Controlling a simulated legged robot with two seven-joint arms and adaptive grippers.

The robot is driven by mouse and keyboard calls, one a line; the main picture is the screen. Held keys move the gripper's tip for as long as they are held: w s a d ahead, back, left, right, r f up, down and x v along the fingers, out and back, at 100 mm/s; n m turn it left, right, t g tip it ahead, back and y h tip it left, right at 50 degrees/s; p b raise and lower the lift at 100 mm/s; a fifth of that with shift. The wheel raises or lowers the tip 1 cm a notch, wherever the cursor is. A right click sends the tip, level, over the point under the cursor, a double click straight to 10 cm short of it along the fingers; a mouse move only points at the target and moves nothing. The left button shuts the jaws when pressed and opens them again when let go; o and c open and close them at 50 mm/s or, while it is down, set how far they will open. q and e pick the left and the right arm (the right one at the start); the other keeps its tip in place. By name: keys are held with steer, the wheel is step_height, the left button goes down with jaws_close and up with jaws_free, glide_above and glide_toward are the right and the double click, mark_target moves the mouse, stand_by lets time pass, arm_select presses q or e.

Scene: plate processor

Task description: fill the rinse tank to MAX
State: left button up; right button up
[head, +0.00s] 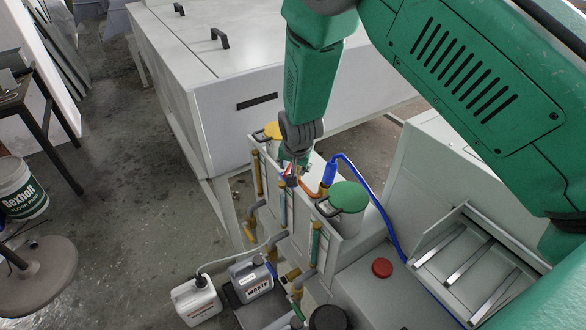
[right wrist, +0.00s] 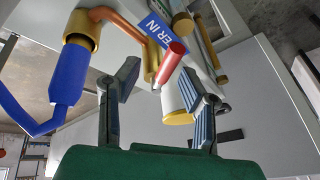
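A row of tanks (head: 330,238) stands in the middle of the head view, with a yellow lid (head: 272,130) at the far end and a green lid (head: 348,197) at the near end. Sight tubes run down its front: yellow, blue (head: 282,205) and green (head: 315,245). No rinse or MAX marking is legible. My right gripper (right wrist: 158,82) is open and empty. A red valve handle (right wrist: 172,62) with a blue "…ER IN" tag (right wrist: 159,29) lies just beyond and between its fingertips, apparently untouched. My right gripper hides much of the middle tank in the head view. My left gripper is not in view.
A blue hose (head: 378,205) runs from a blue fitting (head: 328,174) next to the valve. A white jug (head: 196,300) and a grey WASTE can (head: 251,279) sit below the tanks. A large grey cabinet (head: 190,70) stands behind. A red button (head: 382,268) is at right.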

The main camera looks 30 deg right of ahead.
steer(key=v, duration=1)
